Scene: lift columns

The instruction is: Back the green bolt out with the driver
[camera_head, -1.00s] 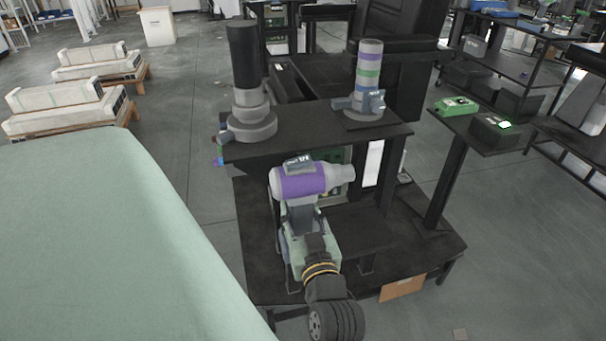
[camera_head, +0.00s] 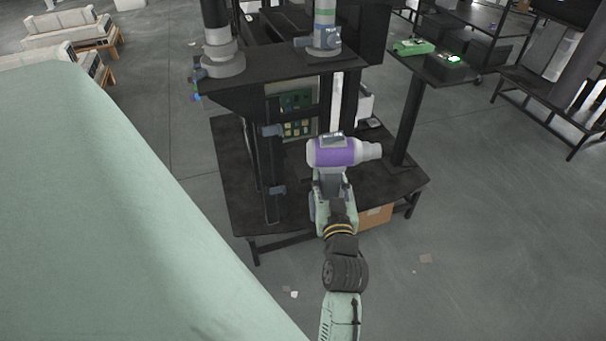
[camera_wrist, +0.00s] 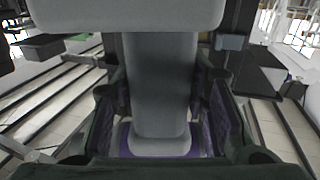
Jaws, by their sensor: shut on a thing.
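The driver (camera_head: 338,152) has a purple band and a grey body, and lies sideways in the head view with its pale nose to the right. My gripper (camera_head: 332,182) is shut on it from below. In the wrist view the driver's grey grip (camera_wrist: 160,85) runs between the fingers of my gripper (camera_wrist: 160,112), with purple showing at the lower end. The driver is held in front of the dark bench, clear of its surfaces as far as I can tell. I cannot make out a green bolt; the driver and dark framework may hide it.
A dark bench (camera_head: 235,205) with uprights and a green circuit panel (camera_head: 297,128) stands behind the driver. On its upper shelf are a dark column (camera_head: 222,60) and a banded column (camera_head: 325,18). A green box (camera_head: 413,47) sits on a side stand.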

